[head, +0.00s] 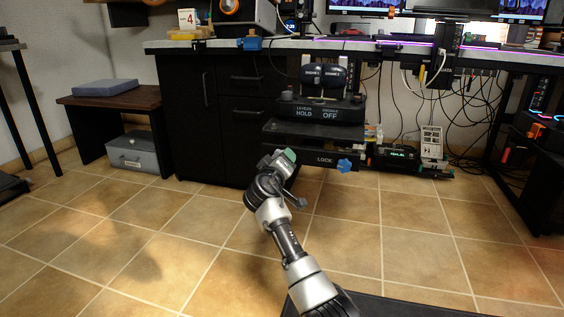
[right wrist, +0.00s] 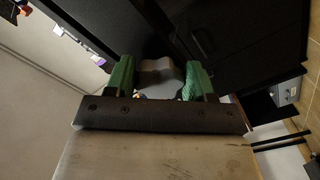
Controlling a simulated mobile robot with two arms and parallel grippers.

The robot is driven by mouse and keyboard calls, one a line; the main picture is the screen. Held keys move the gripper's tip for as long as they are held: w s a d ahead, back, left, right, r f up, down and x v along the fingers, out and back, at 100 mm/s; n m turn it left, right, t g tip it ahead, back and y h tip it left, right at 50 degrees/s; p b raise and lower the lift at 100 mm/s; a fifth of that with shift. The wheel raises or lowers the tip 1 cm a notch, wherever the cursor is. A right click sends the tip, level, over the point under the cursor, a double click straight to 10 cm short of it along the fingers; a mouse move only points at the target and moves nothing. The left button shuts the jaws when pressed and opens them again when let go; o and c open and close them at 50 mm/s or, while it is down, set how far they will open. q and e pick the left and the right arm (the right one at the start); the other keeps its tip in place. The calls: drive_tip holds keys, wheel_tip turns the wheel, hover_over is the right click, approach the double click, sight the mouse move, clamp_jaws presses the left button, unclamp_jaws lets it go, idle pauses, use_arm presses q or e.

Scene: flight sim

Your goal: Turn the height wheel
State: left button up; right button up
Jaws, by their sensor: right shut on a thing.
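My right gripper (head: 284,158), with green fingertips, is at the left front of the black platform (head: 315,133) under the desk. In the right wrist view its two green fingers stand on either side of a grey, lobed piece (right wrist: 157,75), and it is shut on it. This piece looks like the height wheel; the head view hides it behind the gripper. A blue star knob (head: 345,165) sits right of the gripper, beside the LOCK label, apart from it. My left gripper is not in view.
A dark throttle unit (head: 322,110) stands on the platform. A black cabinet (head: 215,120) is close behind on the left. Loose cables (head: 470,115) hang at the right. A low bench (head: 115,100) with a grey box (head: 133,155) stands far left. The tiled floor is mostly clear.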

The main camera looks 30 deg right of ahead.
drive_tip(key=shift+a+f+y, duration=0.15)
drive_tip(key=shift+f+y, duration=0.15)
drive_tip(key=shift+f, duration=0.5)
drive_tip(key=o, duration=0.9)
drive_tip(key=shift+w+f, duration=0.15)
drive_tip(key=shift+r, duration=0.25)
drive_tip(key=p+v, duration=0.6)
drive_tip(key=v, duration=0.4)
drive_tip(key=shift+s+a+f, duration=0.1)
drive_tip(key=shift+s+a, duration=0.1)
drive_tip(key=shift+s, duration=0.1)
